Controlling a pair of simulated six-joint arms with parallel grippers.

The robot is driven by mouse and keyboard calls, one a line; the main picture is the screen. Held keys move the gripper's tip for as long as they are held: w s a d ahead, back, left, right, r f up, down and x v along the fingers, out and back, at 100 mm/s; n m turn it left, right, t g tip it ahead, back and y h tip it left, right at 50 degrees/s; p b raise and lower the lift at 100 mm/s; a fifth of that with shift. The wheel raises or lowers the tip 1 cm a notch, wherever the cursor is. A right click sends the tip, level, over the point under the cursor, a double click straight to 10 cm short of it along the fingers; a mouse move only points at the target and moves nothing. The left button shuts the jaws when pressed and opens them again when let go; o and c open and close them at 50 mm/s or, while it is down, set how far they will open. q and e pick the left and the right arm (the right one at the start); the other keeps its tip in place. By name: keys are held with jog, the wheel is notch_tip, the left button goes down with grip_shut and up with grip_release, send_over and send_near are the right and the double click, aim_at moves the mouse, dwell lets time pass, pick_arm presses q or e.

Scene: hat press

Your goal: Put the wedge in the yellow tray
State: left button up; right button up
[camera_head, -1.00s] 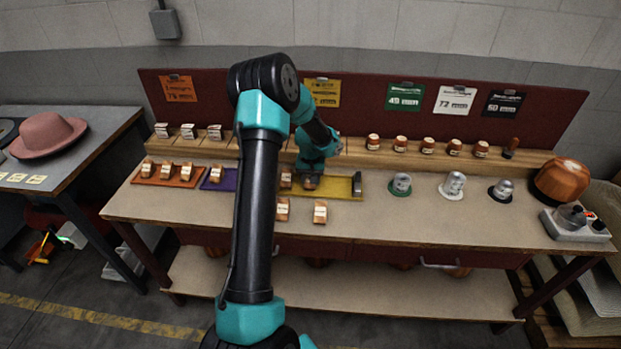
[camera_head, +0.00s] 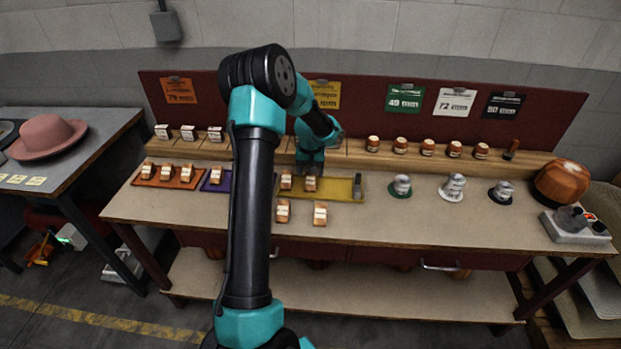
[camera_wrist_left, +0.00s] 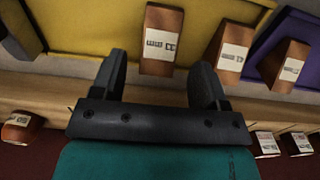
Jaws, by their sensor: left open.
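The yellow tray (camera_head: 338,188) lies on the bench and also fills the top of the wrist view (camera_wrist_left: 90,25). Two wooden wedges with white labels rest in it, a left one (camera_head: 286,181) and a right one (camera_head: 310,184). My left gripper (camera_head: 309,168) is just behind the right wedge. In the wrist view, my left gripper (camera_wrist_left: 161,65) has its fingers apart and nothing between the tips. The right wedge (camera_wrist_left: 160,40) lies just beyond them and the left wedge (camera_wrist_left: 230,47) is beside it. Two more wedges, one (camera_head: 283,211) and another (camera_head: 320,214), stand on the bench in front.
An orange tray (camera_head: 166,178) and a purple tray (camera_head: 212,182) with wedges lie to the left. A dark block (camera_head: 357,186) is at the yellow tray's right end. A raised shelf (camera_head: 350,152) runs behind. Several spools (camera_head: 452,187) stand right, with clear bench in front.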

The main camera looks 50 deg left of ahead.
aim_at(311, 179)
pick_arm(q)
notch_tip(311, 179, up, 8)
jog(key=shift+f, duration=0.15)
jog(key=shift+d, duration=0.1)
dwell(0.5)
